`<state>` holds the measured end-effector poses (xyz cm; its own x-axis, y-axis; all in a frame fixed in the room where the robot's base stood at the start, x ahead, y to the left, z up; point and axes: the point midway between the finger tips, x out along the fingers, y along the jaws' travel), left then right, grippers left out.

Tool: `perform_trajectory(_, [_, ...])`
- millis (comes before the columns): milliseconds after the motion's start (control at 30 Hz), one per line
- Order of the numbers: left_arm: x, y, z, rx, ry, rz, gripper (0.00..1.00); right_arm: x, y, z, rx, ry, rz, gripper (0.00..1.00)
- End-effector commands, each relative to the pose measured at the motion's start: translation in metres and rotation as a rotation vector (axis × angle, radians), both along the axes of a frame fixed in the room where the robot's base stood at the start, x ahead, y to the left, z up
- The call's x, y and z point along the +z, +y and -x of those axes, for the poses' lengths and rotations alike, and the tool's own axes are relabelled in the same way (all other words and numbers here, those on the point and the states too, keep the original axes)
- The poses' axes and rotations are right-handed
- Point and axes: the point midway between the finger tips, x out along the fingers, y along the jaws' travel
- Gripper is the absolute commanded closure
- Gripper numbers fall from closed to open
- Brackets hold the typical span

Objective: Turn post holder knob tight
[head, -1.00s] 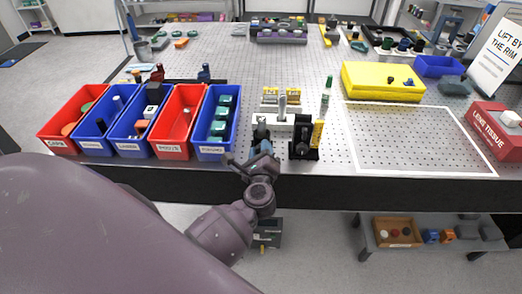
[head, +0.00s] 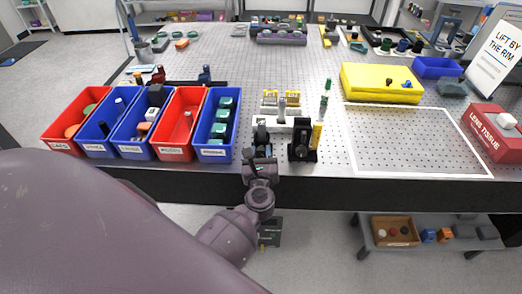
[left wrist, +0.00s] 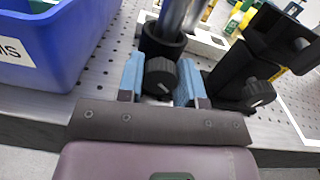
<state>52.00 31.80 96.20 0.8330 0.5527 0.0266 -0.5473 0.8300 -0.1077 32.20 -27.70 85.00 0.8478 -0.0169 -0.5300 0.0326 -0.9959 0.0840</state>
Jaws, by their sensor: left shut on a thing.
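A black post holder (left wrist: 160,42) with a silver post stands at the bench's front edge in the left wrist view. Its black ribbed knob (left wrist: 161,78) faces me. My left gripper (left wrist: 160,88) has its blue-padded fingers on either side of this knob and is shut on it. The knob is mostly hidden there. My right gripper is in neither view.
A second black mount (left wrist: 240,75) with its own knob (left wrist: 258,93) stands close on the right. A blue bin (head: 215,152) is close on the left, beside red and blue bins. A yellow case (head: 382,85) lies at right, behind a white-outlined clear area.

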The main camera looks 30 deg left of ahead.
Motion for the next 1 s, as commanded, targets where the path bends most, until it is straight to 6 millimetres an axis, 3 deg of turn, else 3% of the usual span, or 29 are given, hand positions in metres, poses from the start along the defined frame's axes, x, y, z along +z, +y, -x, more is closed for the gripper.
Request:
perform_trajectory(600, [-0.0006, -0.0001, 0.0005, 0.000, 0.301, -0.484, 0.90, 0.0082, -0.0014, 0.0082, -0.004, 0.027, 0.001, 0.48])
perform_trajectory(1000, [-0.0009, 0.0000, 0.0003, 0.000, 0.421, -0.685, 0.90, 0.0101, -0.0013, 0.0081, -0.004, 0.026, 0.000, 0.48])
